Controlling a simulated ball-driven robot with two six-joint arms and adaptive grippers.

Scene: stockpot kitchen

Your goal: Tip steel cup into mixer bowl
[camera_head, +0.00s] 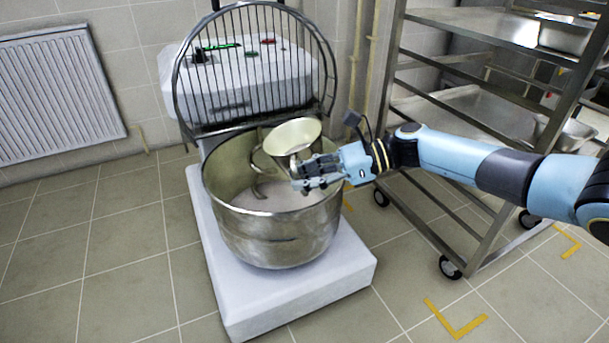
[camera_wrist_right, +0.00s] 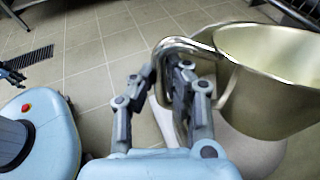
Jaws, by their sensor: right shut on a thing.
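The steel cup (camera_head: 292,137) hangs over the open mixer bowl (camera_head: 275,238), near the back of its opening. The cup's mouth faces mostly up, with its rim leaning a little; I cannot see whether anything is in it. My right gripper (camera_head: 308,172) is shut on the cup's handle, at the front right of the cup and above the bowl. In the right wrist view the cup (camera_wrist_right: 268,85) is at the right, its curved handle between the fingers of my right gripper (camera_wrist_right: 168,80). My left gripper (camera_wrist_right: 12,74) seems to show small at the left edge there.
The mixer's raised wire guard (camera_head: 255,65) and white housing (camera_head: 235,85) stand behind the bowl. A curved hook (camera_head: 256,172) is inside the bowl, above pale contents. A wheeled steel rack (camera_head: 470,190) stands right, near my arm. Tiled floor is clear at left.

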